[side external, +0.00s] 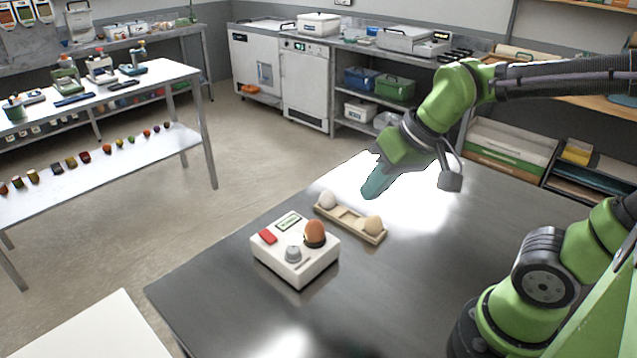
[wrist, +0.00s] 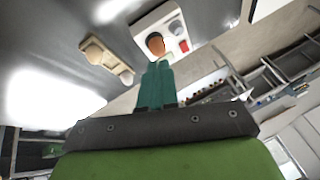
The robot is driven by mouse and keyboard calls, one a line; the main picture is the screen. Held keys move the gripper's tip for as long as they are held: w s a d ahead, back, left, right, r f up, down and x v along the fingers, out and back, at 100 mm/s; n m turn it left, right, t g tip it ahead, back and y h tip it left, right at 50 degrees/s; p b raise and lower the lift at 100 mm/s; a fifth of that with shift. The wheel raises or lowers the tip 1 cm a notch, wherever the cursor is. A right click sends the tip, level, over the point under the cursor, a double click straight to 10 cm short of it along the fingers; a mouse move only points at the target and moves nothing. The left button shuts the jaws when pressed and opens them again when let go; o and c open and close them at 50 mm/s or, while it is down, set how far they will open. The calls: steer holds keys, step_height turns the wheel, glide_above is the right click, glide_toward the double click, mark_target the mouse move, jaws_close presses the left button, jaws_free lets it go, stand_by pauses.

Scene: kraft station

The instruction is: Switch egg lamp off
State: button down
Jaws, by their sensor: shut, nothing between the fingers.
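The egg lamp is a white box (side external: 292,268) on the dark table, with a brown egg (side external: 315,232) standing in a dark cup on top. Its top also carries a red switch (side external: 267,236), a small greenish display (side external: 288,221) and a grey knob (side external: 293,253). I cannot tell if the lamp is lit. My gripper (side external: 371,194) is shut and empty, in the air to the right of and behind the box. In the wrist view the box (wrist: 180,45) and brown egg (wrist: 155,43) lie just beyond the teal fingertips (wrist: 160,66), apart from them.
A wooden egg tray (side external: 347,219) lies behind the box, with a white egg (side external: 327,199) at its left end and a tan egg (side external: 373,224) at its right end. The front and right of the table are clear. A white table (side external: 95,335) stands at the lower left.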

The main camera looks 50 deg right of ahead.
steer(key=s, duration=0.1)
steer(key=s+d+r+t, duration=0.1)
steer(key=s+r+t, duration=0.1)
steer(key=shift+s+d+m, duration=0.15)
steer(key=shift+d+m, duration=0.1)
steer(key=shift+m, duration=0.05)
steer(key=shift+a, duration=0.1)
steer(key=w+a+f+n+g, duration=0.1)
steer(key=w+a+n, duration=0.2)
steer(key=w+n, duration=0.4)
steer(key=w+a+f+n+g+h, duration=0.1)
steer(key=w+a+n+g, duration=0.1)
steer(key=w+n, duration=0.4)
steer(key=w+a+f+n+g+h, duration=0.1)
steer(key=w+a+n, duration=0.2)
steer(key=w+n, duration=0.4)
steer(key=shift+w+a+f+n+g, duration=0.3)
steer(key=shift+a+n+g, duration=0.1)
steer(key=shift+n, duration=0.6)
